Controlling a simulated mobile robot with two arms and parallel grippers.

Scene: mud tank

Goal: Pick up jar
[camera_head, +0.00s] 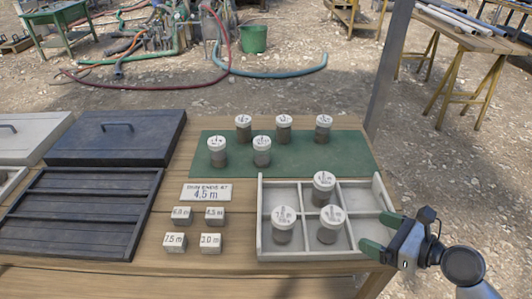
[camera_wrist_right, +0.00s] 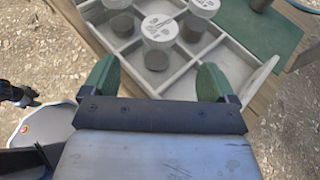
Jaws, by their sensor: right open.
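Three jars with white lettered lids and dark contents stand in the pale divided tray (camera_head: 262,215): a front-left jar (camera_head: 283,226), a front-middle jar (camera_head: 330,226) and a back-middle jar (camera_head: 323,188). Several similar jars, such as this one (camera_head: 217,152), stand on the green mat (camera_head: 345,155). My right gripper (camera_head: 379,233) is open and empty at the tray's right wall, its green fingers pointing left. In the right wrist view the front-middle jar (camera_wrist_right: 157,45) is ahead of the spread fingers (camera_wrist_right: 157,80), apart from them. What looks like my left gripper (camera_wrist_right: 28,97) shows partly at the left edge.
A label plate (camera_head: 206,193) and several small marked blocks, such as this one (camera_head: 181,215), lie left of the tray. A dark slatted tray (camera_head: 80,212) and a dark lidded case (camera_head: 115,140) fill the table's left. The tray's right-hand compartments look empty.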

